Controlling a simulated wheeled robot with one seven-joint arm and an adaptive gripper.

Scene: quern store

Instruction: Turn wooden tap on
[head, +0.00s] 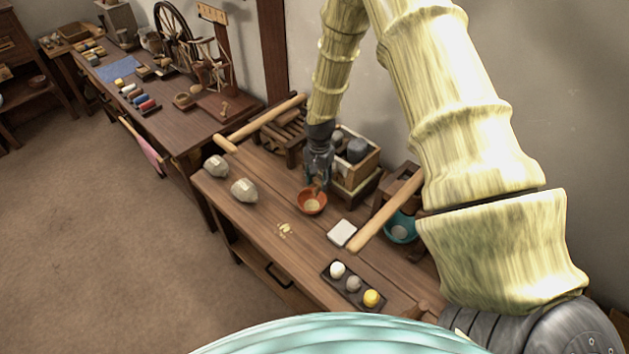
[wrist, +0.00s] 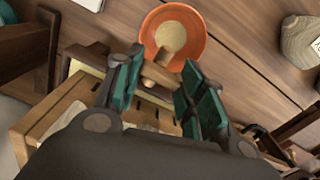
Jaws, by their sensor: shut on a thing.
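The wooden tap (wrist: 160,73) shows in the wrist view as a light brown wooden piece between my fingers, at the front of a wooden box (wrist: 62,112). My gripper (wrist: 157,76) is shut on it, one green-padded finger on each side. In the head view my gripper (head: 318,180) points down in front of the box (head: 356,178), and it mostly hides the tap. An orange bowl (head: 312,207) with pale tan contents sits just below the tap; it also shows in the wrist view (wrist: 199,45). How far the tap is turned is hard to tell.
Grey stones (head: 244,190) lie on the left of the bench (head: 262,225). A white block (head: 341,233), a wooden rod (head: 378,223), a teal bowl (head: 401,228) and a dark tray (head: 362,297) with small jars stand toward the right. The bench's front middle is mostly clear, with pale crumbs (head: 285,229).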

